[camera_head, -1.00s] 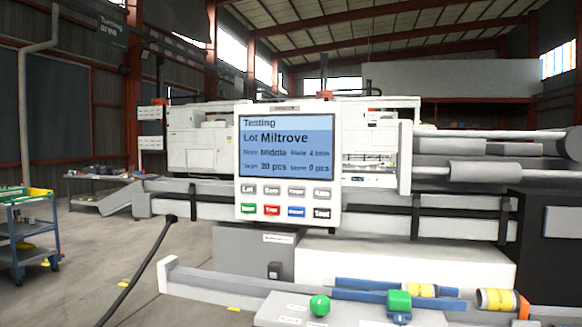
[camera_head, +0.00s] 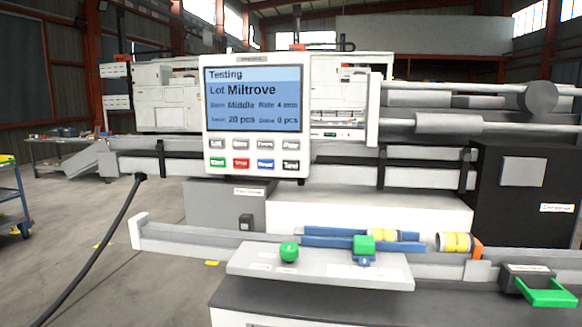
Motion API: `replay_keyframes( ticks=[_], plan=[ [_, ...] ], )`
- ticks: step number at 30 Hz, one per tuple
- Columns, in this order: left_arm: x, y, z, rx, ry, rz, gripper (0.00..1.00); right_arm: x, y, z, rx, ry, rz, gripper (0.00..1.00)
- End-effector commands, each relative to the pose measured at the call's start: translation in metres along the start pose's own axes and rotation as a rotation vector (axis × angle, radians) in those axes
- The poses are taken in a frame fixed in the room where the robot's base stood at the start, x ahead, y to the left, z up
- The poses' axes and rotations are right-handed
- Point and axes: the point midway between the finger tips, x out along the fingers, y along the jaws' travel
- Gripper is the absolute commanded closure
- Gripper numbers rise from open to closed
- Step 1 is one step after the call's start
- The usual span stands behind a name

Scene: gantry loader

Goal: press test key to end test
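The control panel (camera_head: 257,117) is a white upright box with a blue screen (camera_head: 252,97). The screen reads "Testing", "Lot Miltrove", with smaller lines that seem to say Middle, 20 pcs and 0 pcs. Below it are two rows of keys. The test key (camera_head: 291,164) appears to be the white one with dark text at the right end of the lower row, beside a green, a red and a blue key. Neither of my grippers shows in the view, and nothing covers the panel.
Below the panel, a grey ledge (camera_head: 320,270) carries a green ball knob (camera_head: 289,252) and a green block (camera_head: 364,245). Yellow rollers (camera_head: 453,242) sit at its right. A black cable (camera_head: 110,235) hangs at left. Open floor lies at left.

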Motion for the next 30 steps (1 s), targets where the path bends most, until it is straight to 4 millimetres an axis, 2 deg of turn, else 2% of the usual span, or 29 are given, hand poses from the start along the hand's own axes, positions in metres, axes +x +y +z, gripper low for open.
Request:
replay_keyframes(
  ticks=[2,23,30],
  plan=[
    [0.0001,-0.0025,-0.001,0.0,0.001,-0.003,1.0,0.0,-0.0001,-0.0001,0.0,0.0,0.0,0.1],
    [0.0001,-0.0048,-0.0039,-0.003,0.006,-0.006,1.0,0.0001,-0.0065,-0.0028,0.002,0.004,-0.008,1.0],
    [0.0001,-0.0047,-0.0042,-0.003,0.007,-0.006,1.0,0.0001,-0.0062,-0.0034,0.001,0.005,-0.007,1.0]
  ],
)
